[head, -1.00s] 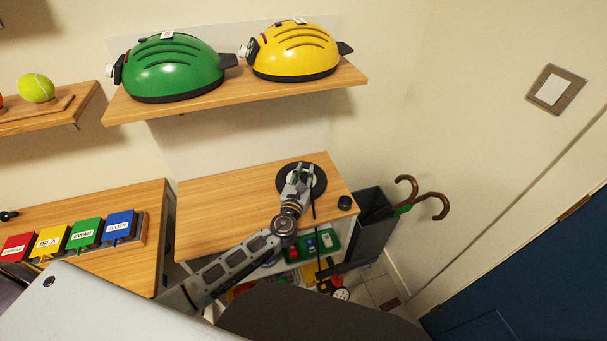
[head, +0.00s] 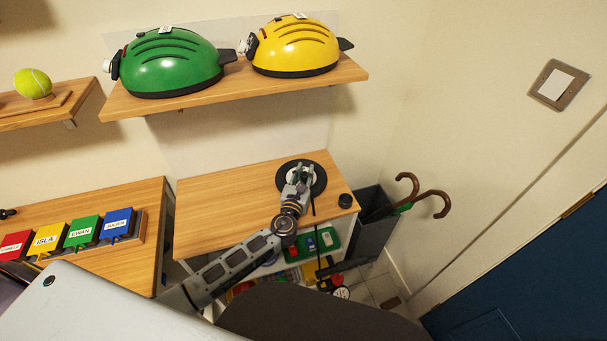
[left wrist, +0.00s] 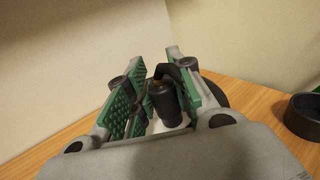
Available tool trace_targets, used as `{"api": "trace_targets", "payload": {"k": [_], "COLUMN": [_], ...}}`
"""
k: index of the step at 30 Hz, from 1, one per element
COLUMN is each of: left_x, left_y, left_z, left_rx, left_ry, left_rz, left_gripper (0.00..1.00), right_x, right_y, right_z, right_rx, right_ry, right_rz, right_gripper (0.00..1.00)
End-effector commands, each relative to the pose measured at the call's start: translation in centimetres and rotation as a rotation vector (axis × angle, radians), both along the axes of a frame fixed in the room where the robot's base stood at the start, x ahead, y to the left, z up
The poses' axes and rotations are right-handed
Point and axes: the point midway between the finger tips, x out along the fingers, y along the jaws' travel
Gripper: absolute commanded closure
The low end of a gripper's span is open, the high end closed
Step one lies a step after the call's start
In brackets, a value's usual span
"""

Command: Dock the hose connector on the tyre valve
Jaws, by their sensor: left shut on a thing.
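A small wheel with a black tyre (head: 318,184) and pale hub lies flat on the wooden cabinet top. My left gripper (head: 302,171) is over the wheel. In the left wrist view, its green-padded fingers (left wrist: 152,92) are on either side of the black, cylindrical hose connector (left wrist: 165,103), and they are shut on it. A brass-coloured bit shows at the connector's top. The dark tyre edge shows behind the right finger. I cannot make out the tyre valve or whether the connector touches it. A thin black hose (head: 313,207) hangs toward the cabinet front. My right gripper is not in view.
A small black round cup (head: 345,201) stands right of the wheel. Below are a green tray (head: 329,243) and other items on a lower shelf. A dark umbrella bin (head: 371,239) stands to the right.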

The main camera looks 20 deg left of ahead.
Motion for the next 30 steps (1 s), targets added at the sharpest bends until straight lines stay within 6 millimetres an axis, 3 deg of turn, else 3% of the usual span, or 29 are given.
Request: {"api": "trace_targets", "payload": {"k": [5, 6, 7, 19, 30], "left_x": [0.0, 0.0, 0.0, -0.2, -1.8], "left_y": [0.0, 0.0, 0.0, 0.0, -0.1], "left_z": [-0.2, -0.2, -0.2, -0.2, -0.2], "left_rx": [0.0, 0.0, 0.0, 0.0, 0.0], "left_ry": [0.0, 0.0, 0.0, 0.0, 0.0], "left_rz": [0.0, 0.0, 0.0, 0.0, 0.0], "left_gripper": [1.0, 0.72, 0.68, 0.68, 0.68], "right_x": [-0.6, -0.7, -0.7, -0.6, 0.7], "right_y": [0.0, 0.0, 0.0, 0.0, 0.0], "right_z": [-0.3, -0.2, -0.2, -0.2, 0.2], "right_rx": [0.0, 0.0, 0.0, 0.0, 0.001], "right_ry": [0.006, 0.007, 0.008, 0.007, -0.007], "right_rz": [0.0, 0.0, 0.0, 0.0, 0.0], "right_gripper": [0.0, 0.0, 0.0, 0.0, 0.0]}}
